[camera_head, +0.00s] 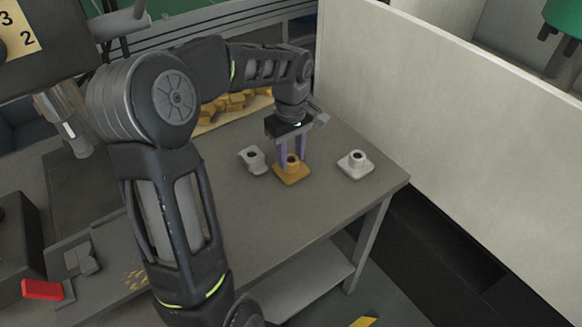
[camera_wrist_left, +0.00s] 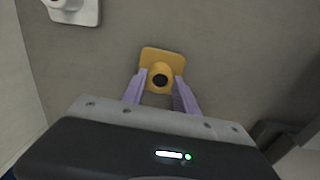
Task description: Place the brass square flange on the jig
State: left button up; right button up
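The brass square flange (camera_head: 291,175) is a yellow square plate with a round, dark-bored boss. I see no lift off the table. No object is clearly identifiable as the jig. My right gripper is out of view.
A pale flange-like part (camera_head: 355,164) stands to the right near the table edge, and another pale part (camera_head: 253,160) stands close on the left. Several brass-coloured pieces (camera_head: 235,104) lie behind. A white wall panel (camera_head: 450,110) rises on the right. Open table lies in front.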

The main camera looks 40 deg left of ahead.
pick_arm(q)
grip_shut()
dwell(0.9)
